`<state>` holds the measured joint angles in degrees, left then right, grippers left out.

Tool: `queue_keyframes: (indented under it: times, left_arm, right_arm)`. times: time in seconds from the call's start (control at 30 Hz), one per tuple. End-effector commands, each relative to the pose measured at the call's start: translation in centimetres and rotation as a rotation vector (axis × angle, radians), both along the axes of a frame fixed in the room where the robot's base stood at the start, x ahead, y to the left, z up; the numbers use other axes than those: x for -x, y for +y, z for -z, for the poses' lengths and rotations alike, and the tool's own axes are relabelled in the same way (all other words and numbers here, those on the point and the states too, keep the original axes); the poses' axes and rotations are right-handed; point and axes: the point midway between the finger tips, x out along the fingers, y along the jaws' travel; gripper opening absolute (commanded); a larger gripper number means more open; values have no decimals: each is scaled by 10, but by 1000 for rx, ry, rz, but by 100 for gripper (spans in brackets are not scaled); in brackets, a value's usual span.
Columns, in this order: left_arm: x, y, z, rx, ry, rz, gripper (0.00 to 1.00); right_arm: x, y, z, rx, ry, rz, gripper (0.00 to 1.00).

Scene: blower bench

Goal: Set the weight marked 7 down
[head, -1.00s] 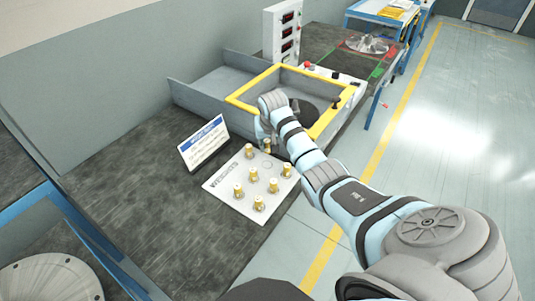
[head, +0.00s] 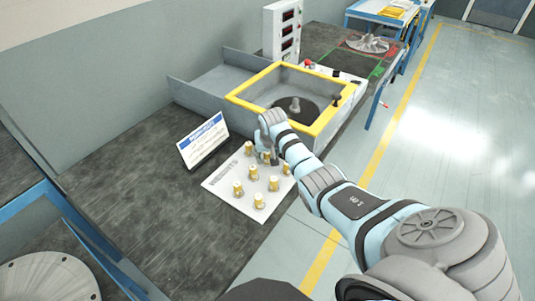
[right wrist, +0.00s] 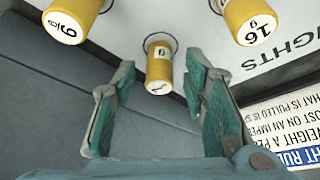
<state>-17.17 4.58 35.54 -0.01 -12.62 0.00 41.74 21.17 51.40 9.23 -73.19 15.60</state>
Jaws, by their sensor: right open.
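The brass-yellow weight (right wrist: 159,66) stands on a ring mark on the white weights board (head: 222,191). Its white top carries a tilted mark that looks like a 7. In the head view this weight (head: 266,158) is partly hidden by my right gripper (head: 268,148). In the right wrist view my right gripper (right wrist: 160,82) is open, with one finger on each side of the weight and a gap on both sides. My left gripper is not in view.
Weights marked 16 (right wrist: 252,20) and 9 or 6 (right wrist: 72,18) stand close on either side; several others share the board. A blue-headed sign (head: 203,140) stands behind it. A yellow-framed bin (head: 318,128) lies beyond. The bench's left part is clear.

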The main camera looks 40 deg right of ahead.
Motion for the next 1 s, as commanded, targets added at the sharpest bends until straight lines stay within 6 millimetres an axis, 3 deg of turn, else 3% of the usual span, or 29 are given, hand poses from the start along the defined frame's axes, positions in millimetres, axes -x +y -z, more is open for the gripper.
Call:
queue_keyframes:
  times: [0.23,0.43,0.6,0.73,1.0]
  left_arm:
    - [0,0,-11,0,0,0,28]
    - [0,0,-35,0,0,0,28]
    - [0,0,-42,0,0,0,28]
    - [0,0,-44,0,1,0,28]
    - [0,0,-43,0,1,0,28]
  right_arm:
    - [4,2,-17,0,-1,0,40]
    - [21,12,-67,3,-3,-2,40]
    - [34,19,-103,1,-3,-1,40]
    - [40,22,-113,0,0,0,40]
    - [40,23,-113,-1,1,1,40]
